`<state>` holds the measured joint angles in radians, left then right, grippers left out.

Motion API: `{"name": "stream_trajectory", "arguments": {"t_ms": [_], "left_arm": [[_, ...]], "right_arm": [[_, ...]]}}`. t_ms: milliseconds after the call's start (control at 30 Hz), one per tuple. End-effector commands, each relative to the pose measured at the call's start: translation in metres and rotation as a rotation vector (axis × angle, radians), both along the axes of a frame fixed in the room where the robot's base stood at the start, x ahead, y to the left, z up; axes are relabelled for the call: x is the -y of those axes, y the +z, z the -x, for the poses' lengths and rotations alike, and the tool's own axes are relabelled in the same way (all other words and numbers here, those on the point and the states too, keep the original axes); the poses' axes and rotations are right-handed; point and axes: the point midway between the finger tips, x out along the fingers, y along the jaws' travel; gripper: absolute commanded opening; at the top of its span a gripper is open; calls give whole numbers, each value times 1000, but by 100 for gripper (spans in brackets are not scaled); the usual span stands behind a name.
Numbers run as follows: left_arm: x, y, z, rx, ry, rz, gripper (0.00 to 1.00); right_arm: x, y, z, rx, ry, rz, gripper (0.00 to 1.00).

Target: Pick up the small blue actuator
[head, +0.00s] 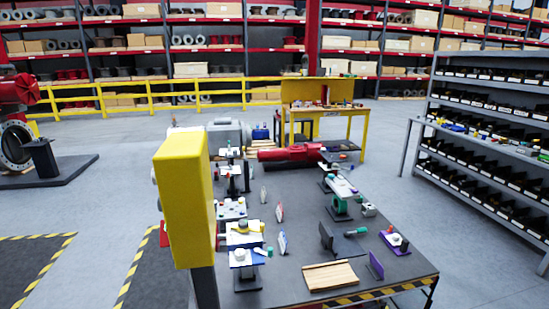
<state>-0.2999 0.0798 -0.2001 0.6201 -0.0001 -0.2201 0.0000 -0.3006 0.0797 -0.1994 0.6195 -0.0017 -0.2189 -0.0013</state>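A small blue-bodied unit (246,258) with a white round top and a light blue handle sits on a dark stand at the near left of the grey table (300,240). It looks like the small blue actuator, but it is too small to be sure. Another blue object (261,133) shows farther back, beyond the table's far left. Neither of my grippers is in view.
A tall yellow box (183,200) on a dark post blocks the table's left side. A wooden board (330,275), a purple plate (376,265), a purple-based unit (396,241), a green-stand unit (340,205) and a red cylinder (290,153) occupy the table. Bare surface shows mid-table.

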Motion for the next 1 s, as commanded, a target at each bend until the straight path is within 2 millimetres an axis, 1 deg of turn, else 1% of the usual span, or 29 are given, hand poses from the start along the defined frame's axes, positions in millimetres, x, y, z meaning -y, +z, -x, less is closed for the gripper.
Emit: {"name": "stream_trajectory", "arguments": {"t_ms": [33,67,167,200,733,1000], "left_arm": [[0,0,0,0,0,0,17],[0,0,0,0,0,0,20],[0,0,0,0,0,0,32],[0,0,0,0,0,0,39],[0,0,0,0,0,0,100],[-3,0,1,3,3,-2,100]], "right_arm": [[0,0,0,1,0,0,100],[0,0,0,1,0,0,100],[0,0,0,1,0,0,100],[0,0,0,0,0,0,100],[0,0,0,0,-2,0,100],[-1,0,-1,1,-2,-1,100]]}}
